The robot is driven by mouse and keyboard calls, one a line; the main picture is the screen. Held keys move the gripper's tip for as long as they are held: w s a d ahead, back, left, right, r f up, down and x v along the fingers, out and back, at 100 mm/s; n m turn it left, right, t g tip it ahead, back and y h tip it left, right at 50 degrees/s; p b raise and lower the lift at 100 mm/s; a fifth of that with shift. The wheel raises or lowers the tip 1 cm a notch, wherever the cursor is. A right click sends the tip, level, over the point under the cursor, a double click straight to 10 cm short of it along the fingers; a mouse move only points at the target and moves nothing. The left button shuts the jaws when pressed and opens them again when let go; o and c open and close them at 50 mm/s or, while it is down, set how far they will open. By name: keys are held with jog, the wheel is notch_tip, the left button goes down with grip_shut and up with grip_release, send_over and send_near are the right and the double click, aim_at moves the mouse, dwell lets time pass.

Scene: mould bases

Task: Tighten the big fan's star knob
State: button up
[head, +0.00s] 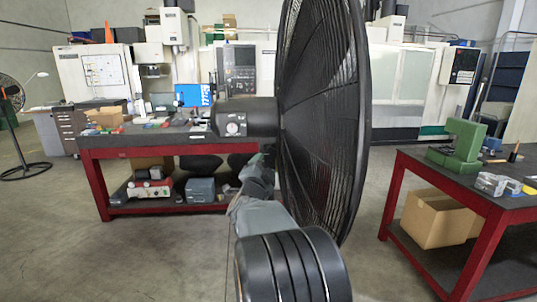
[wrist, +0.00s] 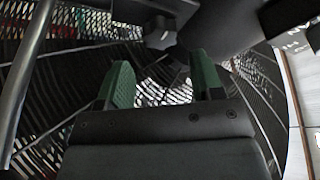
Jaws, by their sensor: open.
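The big fan stands close in front of me; its black round cage (head: 325,120) is seen nearly edge-on in the head view. Its dark motor housing (head: 247,117) sticks out to the left, with a small dial panel on it. In the wrist view a dark lobed star knob (wrist: 160,31) hangs at the top centre, beyond the fingertips. My gripper (wrist: 162,78) is open, its two green-padded fingers apart with nothing between them. The knob lies ahead of the gap, apart from the fingers. In the head view the gripper is just below the housing, partly hidden.
The fan's wire cage (wrist: 70,95) fills much of the wrist view, close around my gripper. A red-framed bench (head: 95,180) stands behind on the left, another (head: 475,235) on the right. Open floor lies at lower left.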

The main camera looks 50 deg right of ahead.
aim_at(269, 155)
jog(key=p+x, duration=0.1)
jog(key=x, duration=0.5)
jog(key=shift+w+d+r, duration=0.1)
jog(key=shift+w+d, duration=0.05)
jog(key=shift+d, duration=0.05)
jog(key=shift+c, duration=0.4)
jog(key=c, duration=0.6)
